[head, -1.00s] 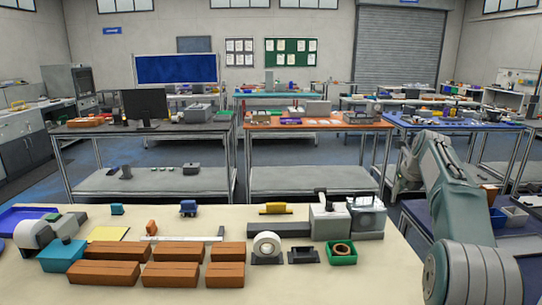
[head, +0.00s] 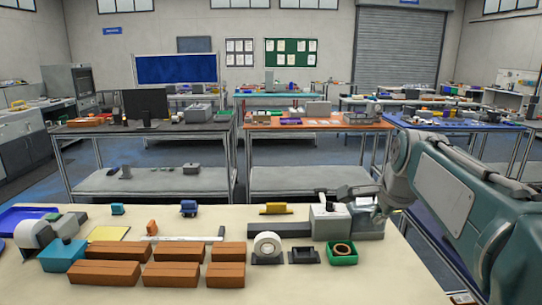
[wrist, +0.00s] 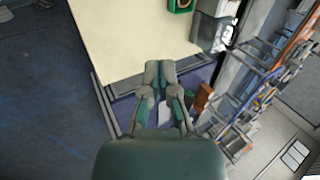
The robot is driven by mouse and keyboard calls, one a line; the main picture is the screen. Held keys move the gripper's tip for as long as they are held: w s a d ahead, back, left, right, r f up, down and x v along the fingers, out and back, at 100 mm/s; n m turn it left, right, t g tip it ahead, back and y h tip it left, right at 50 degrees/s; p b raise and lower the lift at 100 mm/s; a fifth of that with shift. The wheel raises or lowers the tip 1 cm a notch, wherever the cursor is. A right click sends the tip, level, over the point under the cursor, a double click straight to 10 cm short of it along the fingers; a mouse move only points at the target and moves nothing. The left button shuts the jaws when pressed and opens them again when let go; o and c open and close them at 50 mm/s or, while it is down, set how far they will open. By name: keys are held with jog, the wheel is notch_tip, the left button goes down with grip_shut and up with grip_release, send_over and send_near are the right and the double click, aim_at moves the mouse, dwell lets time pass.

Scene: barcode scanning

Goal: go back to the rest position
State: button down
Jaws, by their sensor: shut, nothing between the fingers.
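My gripper (wrist: 160,66) is shut and empty in the wrist view, its two fingers together. Beneath it in that view are the cream table's edge and a blue surface beyond. In the head view my gripper (head: 362,193) is small and partly blends with the grey machine (head: 368,226) behind it. My arm reaches in from the right side, with the wrist at the table's right end. I cannot tell from the head view how far the fingers are from the machine.
The cream table (head: 120,291) holds several brown boxes (head: 172,275), a white tape roll (head: 267,246), a green tray (head: 343,259) and a teal box (head: 62,256) on the left. The table's front right is clear. An orange-topped bench (head: 318,125) stands behind.

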jog(key=s+a+f+n, duration=0.3)
jog(key=s+f+n, duration=0.3)
jog(key=s, duration=0.5)
jog(key=s+a+f+n, duration=0.3)
jog(key=s+f+n, duration=0.3)
jog(key=s+n, duration=0.4)
jog(key=shift+s+n, duration=0.4)
jog(key=shift+s, duration=0.85)
